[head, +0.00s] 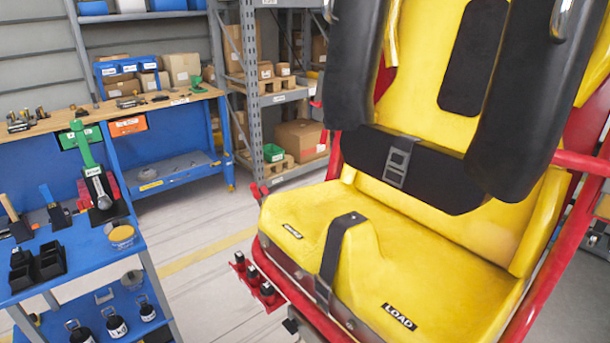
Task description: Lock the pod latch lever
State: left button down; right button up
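A yellow pod seat (410,255) in a red frame fills the right half of the head view. Thick black padded restraints (525,85) hang in front of its backrest. A dark strap with a grey buckle (398,160) lies against a black lap pad, and another strap (335,250) runs over the seat's front edge. A row of small red and black parts (256,280) sits low at the left of the seat base. A red-ended part (259,192) sticks out at the seat's left. I cannot tell which part is the latch lever. Neither gripper is in view.
A blue cart (95,262) at the left holds a green-handled tool (85,148), black bins (40,262) and weights below. A workbench (50,125) and grey shelving with boxes (300,140) stand behind. The floor (205,300) between cart and pod is clear.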

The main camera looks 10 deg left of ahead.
aim_at(254, 191)
jog(key=i+j+z, duration=0.15)
jog(key=j, duration=0.3)
jog(key=i+j+z, duration=0.15)
jog(key=j, duration=0.35)
jog(key=i+j+z, duration=0.15)
jog(key=j, duration=0.35)
jog(key=j+z, duration=0.15)
jog(key=j, duration=0.3)
